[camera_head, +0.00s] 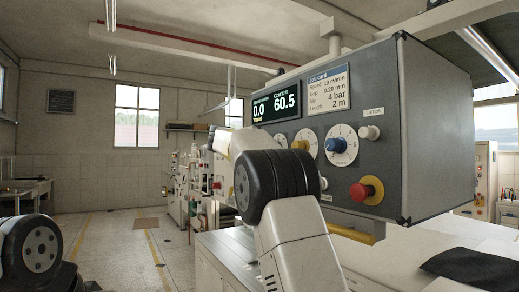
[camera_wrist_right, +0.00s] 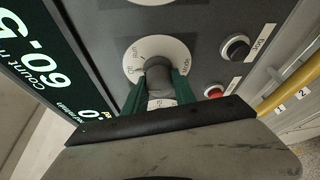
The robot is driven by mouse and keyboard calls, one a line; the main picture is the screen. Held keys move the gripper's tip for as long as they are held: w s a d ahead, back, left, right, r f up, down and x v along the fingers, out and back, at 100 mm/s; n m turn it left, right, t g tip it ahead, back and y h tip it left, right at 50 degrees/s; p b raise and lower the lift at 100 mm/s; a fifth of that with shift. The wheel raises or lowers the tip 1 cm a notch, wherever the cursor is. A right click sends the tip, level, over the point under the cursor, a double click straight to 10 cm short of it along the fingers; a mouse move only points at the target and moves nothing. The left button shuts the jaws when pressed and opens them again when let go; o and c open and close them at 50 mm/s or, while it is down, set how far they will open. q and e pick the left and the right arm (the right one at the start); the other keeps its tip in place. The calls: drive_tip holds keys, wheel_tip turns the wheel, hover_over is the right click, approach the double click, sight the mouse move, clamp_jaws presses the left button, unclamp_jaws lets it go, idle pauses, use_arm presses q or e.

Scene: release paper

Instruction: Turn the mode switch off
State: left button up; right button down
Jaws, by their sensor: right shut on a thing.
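The mode switch is a dark grey knob (camera_wrist_right: 158,74) on a white round dial plate (camera_wrist_right: 135,57) marked "Mode" and "run" in the right wrist view. My right gripper (camera_wrist_right: 158,90) has its green fingers on both sides of this knob and is shut on it. The full dial marking and the knob's pointer are partly hidden by the fingers. In the head view my right arm covers the mode switch. My left gripper is out of view; only part of my left arm shows at the lower left.
A black jog button (camera_wrist_right: 236,47) sits near the mode dial. A yellow rail (camera_head: 352,234) runs below.

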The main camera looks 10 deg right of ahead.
drive_tip(key=shift+f, duration=0.1)
idle(0.3)
drive_tip(key=c, duration=1)
unclamp_jaws()
drive_tip(key=v, duration=0.7)
drive_tip(key=shift+s+a, duration=0.25)
drive_tip(key=shift+a, duration=0.05)
